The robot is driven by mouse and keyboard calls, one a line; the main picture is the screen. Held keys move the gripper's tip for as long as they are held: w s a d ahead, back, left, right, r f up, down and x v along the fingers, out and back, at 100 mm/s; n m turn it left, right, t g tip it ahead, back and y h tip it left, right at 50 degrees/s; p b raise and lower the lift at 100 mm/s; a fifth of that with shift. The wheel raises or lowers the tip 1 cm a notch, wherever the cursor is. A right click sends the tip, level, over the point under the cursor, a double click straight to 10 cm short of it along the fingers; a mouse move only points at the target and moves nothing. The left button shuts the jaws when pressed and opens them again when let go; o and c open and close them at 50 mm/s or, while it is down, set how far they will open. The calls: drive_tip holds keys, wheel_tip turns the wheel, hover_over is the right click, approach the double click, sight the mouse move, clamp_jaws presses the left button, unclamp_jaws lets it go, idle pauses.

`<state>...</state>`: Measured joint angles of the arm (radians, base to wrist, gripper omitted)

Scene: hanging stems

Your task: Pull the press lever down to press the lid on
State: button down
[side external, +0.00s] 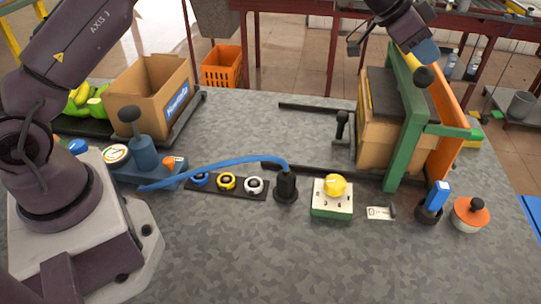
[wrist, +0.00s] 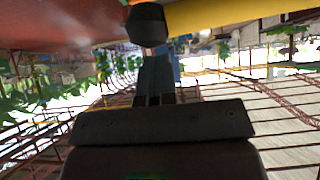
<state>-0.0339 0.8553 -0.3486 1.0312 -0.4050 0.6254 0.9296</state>
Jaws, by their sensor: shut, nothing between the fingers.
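A green upright frame (side external: 412,125) stands at the right of the bench, with a long orange bar (side external: 449,150) slanting beside it. A black round knob (side external: 425,77) sits near its top; it looks like the end of the press lever, but the lever's arm is hard to make out. My gripper (side external: 426,58) is shut and empty, its blue fingertips just above the knob. The knob (wrist: 147,25) also shows in the wrist view, right at the tips of the shut fingers (wrist: 155,75). I cannot tell whether they touch. I cannot make out the lid under the press.
In front are a yellow-knobbed box (side external: 332,198), a black socket with a blue hose (side external: 286,187), a blue switch (side external: 434,200) and an orange-topped pot (side external: 470,213). The bench's middle (side external: 260,125) is clear.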

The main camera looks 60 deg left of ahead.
sight(419, 66)
drive_tip(key=shift+f, duration=1.8)
idle(3.5)
drive_tip(key=shift+r, duration=0.1)
drive_tip(key=shift+r, duration=4.15)
